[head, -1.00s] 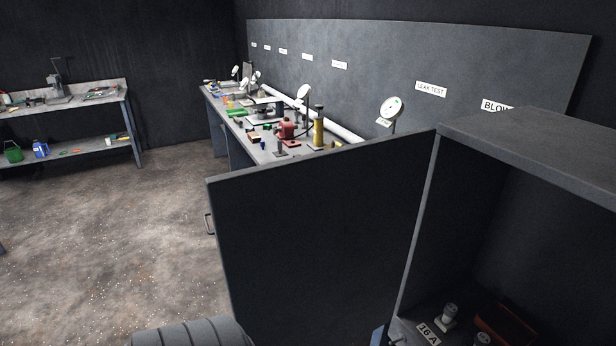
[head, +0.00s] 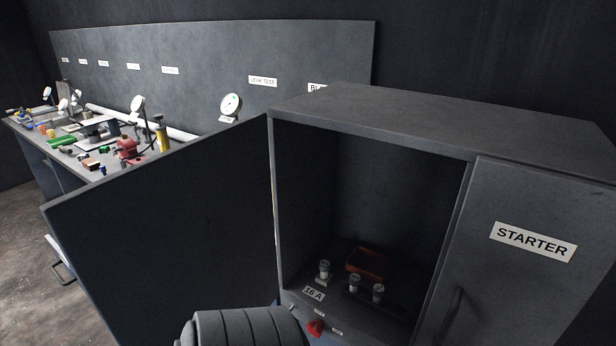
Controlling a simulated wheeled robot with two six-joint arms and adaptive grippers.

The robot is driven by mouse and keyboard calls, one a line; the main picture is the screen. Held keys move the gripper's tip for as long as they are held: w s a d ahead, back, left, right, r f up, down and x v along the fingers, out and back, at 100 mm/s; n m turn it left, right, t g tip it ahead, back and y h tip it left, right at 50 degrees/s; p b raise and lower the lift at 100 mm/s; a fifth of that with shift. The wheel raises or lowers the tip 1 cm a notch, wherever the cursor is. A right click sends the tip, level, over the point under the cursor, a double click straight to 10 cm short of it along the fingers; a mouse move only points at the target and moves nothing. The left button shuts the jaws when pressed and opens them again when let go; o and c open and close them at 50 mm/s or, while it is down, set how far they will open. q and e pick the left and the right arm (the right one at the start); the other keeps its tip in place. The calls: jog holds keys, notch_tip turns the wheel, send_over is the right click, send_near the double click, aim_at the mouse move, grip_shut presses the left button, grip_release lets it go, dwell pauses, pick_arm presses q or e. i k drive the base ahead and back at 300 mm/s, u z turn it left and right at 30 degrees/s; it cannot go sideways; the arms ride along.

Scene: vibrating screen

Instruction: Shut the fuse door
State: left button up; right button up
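The fuse door (head: 165,225) stands wide open on the left of the cabinet, hinged at the opening's left edge. I see its dark inner face. Its handle (head: 62,274) sticks out past the door's far left edge. A small pale piece shows just above the handle; I cannot tell what it is. The open fuse compartment (head: 350,190) holds pale fuses (head: 354,283), a reddish-brown block (head: 368,263) and a "16 A" label (head: 314,294). Neither gripper can be made out; a grey ribbed part, probably of my arm, rises at the bottom middle.
The closed door marked STARTER (head: 533,242) is on the right, with a dark handle (head: 452,316). A red knob (head: 315,328) sits below the fuse compartment. A cluttered workbench (head: 40,150) stands behind the fuse door. Bare floor (head: 25,230) shows at the left.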

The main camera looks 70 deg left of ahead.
aim_at(160, 240)
jog(key=z, duration=0.7)
jog(key=k, duration=2.25)
jog(key=u, duration=1.45)
jog(key=i, duration=1)
jog(key=z, duration=2.15)
jog(key=k, duration=0.9)
jog(key=u, duration=1.2)
